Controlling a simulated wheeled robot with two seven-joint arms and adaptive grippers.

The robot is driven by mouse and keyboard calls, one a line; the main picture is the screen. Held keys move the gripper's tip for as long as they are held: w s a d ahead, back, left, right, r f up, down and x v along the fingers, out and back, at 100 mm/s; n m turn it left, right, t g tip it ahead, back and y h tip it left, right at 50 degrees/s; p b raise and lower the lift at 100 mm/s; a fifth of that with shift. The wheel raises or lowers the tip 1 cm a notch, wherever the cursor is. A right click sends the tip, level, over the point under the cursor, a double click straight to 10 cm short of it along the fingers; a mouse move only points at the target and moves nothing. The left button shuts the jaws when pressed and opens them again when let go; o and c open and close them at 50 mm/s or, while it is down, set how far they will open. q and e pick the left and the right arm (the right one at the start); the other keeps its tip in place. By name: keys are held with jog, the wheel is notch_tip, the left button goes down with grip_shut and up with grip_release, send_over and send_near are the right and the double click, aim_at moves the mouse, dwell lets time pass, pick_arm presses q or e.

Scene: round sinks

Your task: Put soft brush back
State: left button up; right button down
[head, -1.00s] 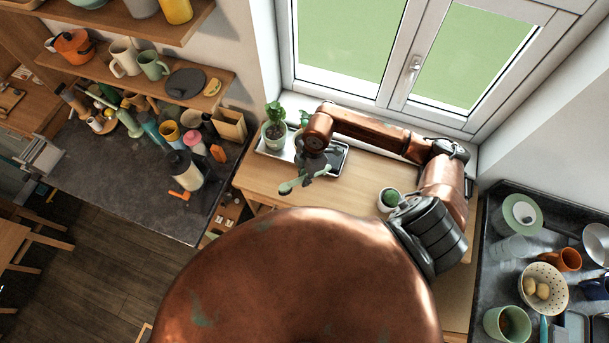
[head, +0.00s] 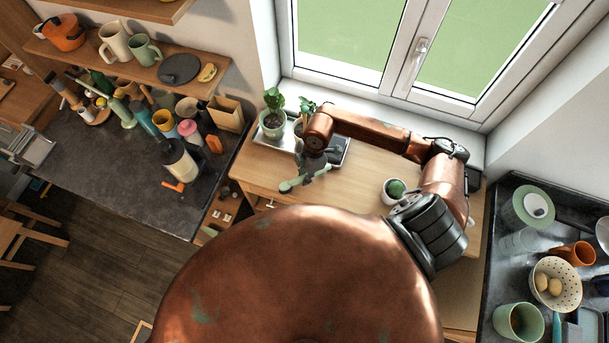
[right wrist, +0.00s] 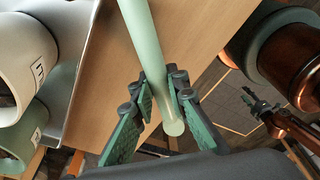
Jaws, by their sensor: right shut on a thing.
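My right gripper (head: 312,172) is shut on a pale green handle, which I take to be the soft brush (head: 291,185). It holds it above the light wooden table (head: 350,190) by the window, in front of the potted plants. In the right wrist view, the gripper's green-padded fingers (right wrist: 161,88) sit on both sides of the brush's round handle (right wrist: 148,45). The handle's rounded end shows below the fingers; its other end runs out of the top of the frame, so I cannot see bristles.
Potted plants (head: 272,122) stand on a metal tray at the table's back left, close to my gripper. A small cactus pot (head: 395,190) stands right. The dark left counter (head: 110,180) holds crowded bottles and cups. The right counter holds a dotted bowl (head: 556,284) and dishes.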

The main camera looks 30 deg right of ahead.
jog(key=shift+f+b, duration=0.3)
jog(key=shift+f, duration=0.25)
dwell(0.4)
jog(key=c, duration=1.8)
grip_release()
jog(key=r, duration=0.4)
jog(key=d+r, duration=0.1)
jog(key=r, duration=0.3)
jog(key=d+r, duration=0.1)
jog(key=r, duration=0.2)
jog(key=shift+s+r, duration=0.1)
jog(key=shift+r, duration=0.3)
